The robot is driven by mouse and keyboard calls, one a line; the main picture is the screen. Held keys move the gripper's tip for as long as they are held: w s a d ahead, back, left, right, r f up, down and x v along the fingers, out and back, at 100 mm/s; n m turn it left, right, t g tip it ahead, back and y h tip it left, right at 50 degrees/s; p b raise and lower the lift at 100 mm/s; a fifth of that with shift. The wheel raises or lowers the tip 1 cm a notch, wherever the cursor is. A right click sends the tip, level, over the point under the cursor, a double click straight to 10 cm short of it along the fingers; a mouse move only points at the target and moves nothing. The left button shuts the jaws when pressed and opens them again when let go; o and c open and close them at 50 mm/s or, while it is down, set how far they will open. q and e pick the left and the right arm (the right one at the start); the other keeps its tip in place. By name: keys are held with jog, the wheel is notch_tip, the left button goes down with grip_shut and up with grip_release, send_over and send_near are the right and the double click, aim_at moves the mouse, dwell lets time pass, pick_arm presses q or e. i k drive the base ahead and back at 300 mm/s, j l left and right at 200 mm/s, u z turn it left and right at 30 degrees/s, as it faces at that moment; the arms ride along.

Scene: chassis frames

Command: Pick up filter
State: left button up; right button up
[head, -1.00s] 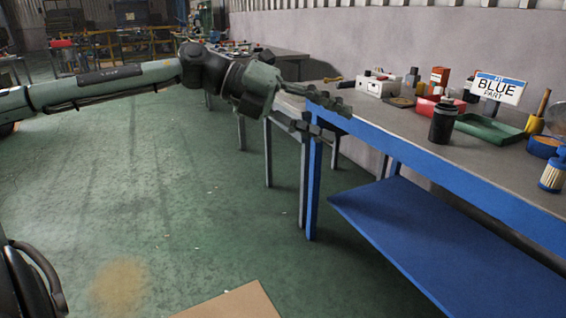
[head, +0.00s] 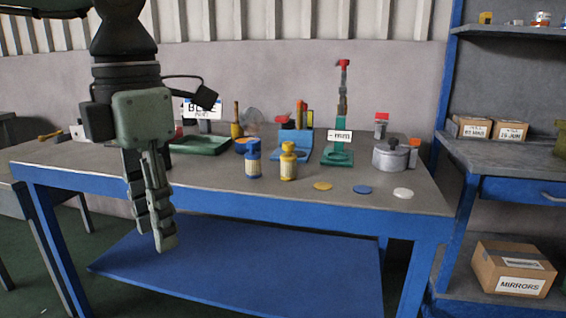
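Two small canisters that look like filters stand upright on the blue-framed workbench (head: 330,205). One is a blue-capped filter (head: 253,160) with a pale label; the other is a yellow-capped filter (head: 288,162) just to its right. My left gripper (head: 155,238) hangs fingers down at the left, in front of the bench and apart from both filters. Its two fingers show nearly side-on, slightly apart, with nothing between them. My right gripper is not in view. The gripper and its arm hide part of the bench's left side.
A green tray (head: 203,146) and a partly hidden BLUE PART sign (head: 203,109) are behind the gripper. Yellow (head: 322,186), blue (head: 362,189) and white (head: 403,193) discs lie near the front edge.

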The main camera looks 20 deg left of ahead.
aim_at(253, 164)
jog(key=i+j+z, duration=0.4)
jog(key=i+j, duration=0.2)
jog(key=i, duration=0.15)
jog(key=i+j, duration=0.4)
jog(key=i, duration=0.05)
